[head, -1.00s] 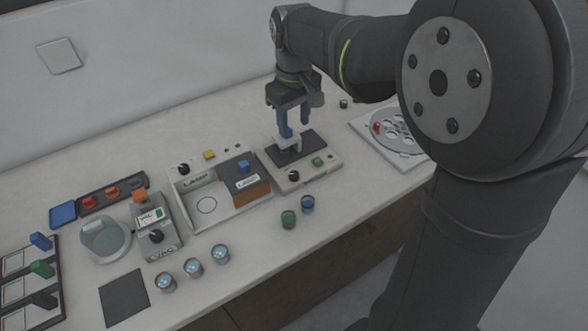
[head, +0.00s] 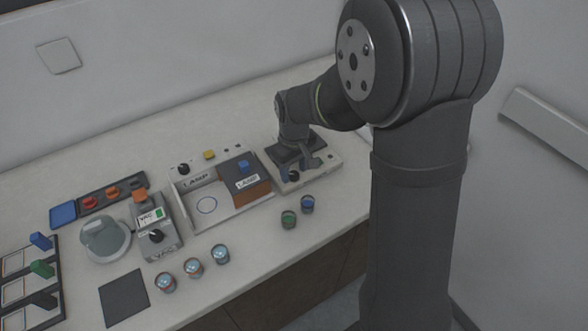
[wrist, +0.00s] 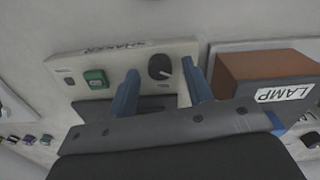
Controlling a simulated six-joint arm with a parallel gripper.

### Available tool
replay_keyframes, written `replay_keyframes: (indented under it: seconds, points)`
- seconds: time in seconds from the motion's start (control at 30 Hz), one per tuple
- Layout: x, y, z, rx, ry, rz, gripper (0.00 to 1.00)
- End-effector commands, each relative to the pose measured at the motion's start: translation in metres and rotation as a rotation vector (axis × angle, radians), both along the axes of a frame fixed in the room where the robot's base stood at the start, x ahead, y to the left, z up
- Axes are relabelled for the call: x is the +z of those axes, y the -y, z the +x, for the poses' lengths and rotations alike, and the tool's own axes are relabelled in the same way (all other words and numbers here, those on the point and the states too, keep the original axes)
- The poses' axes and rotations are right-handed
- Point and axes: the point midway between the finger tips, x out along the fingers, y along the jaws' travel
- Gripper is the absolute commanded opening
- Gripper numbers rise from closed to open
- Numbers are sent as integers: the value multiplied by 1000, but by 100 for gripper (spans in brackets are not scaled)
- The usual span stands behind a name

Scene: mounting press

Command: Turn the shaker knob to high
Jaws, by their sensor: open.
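The shaker (head: 328,169) is a pale box at the right part of the bench, partly hidden by my arm in the head view. In the wrist view its panel (wrist: 118,66) carries the word SHAKER, a green switch (wrist: 95,78) and a round black knob (wrist: 159,67). The knob has a light pointer mark toward the lower right of that picture. My gripper (wrist: 162,72) is open, its two blue fingers on either side of the knob with gaps showing. I cannot tell how deep the fingertips reach. In the head view my gripper (head: 296,172) is low over the shaker's front.
The lamp box (head: 247,190), brown with a LAMP label, stands close left of the shaker. Two small jars, green (head: 289,219) and blue (head: 307,204), stand in front of it. A vacuum unit (head: 156,238) and several clear cups are farther left.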

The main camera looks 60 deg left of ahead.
Motion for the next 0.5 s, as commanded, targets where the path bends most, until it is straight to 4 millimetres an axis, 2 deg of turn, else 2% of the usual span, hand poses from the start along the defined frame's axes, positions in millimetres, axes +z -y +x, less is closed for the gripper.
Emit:
replay_keyframes:
  seconds: [0.37,0.5]
  points:
    - [-5,0,0,0,0,0,45]
    - [-5,0,0,0,0,0,17]
